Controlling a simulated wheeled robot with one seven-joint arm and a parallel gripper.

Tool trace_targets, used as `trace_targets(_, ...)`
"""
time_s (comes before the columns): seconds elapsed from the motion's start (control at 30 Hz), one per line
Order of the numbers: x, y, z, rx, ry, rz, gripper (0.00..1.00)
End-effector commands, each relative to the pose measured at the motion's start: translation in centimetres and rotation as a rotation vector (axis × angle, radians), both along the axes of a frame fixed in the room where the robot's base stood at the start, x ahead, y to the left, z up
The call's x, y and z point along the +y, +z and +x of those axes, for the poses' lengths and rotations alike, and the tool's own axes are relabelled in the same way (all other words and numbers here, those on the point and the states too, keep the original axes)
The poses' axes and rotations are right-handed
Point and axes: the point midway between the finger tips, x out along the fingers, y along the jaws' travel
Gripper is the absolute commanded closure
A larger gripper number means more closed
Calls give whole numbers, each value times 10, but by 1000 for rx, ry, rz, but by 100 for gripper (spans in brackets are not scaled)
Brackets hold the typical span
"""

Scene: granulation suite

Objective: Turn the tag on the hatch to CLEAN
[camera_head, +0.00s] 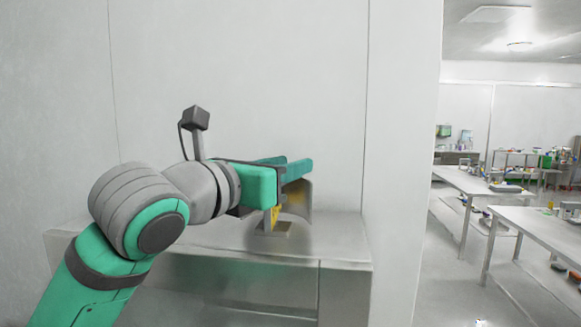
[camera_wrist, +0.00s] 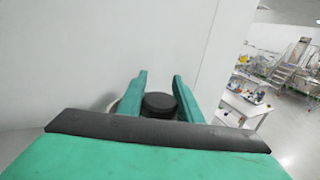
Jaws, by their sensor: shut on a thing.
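My gripper (camera_head: 296,167) has green fingers and reaches over a steel bench from the left. In the wrist view its two fingers (camera_wrist: 160,78) are closed on a dark round knob-like top (camera_wrist: 160,103). In the head view a small stand with a curved grey-brown body (camera_head: 298,197) is under the fingers, partly hidden by them. A yellow piece (camera_head: 275,217) shows on its near side, just above a flat base (camera_head: 274,229) on the bench. The yellow piece may be the tag, but no lettering is readable. I cannot make out a hatch.
The steel bench (camera_head: 338,245) has bare top to the right of the stand. A pale wall (camera_head: 270,80) rises close behind it, and a wall end (camera_head: 405,150) stands at its right. Further right are long tables (camera_head: 545,228) with equipment and open floor.

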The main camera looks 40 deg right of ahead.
Motion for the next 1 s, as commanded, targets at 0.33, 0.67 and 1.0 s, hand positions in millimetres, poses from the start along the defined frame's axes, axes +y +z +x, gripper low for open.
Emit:
trace_targets(0.33,5,1,10,-6,327,3,90)
trace_targets(0.67,12,1,18,-6,638,0,90)
trace_targets(1.0,23,1,24,-5,943,0,90)
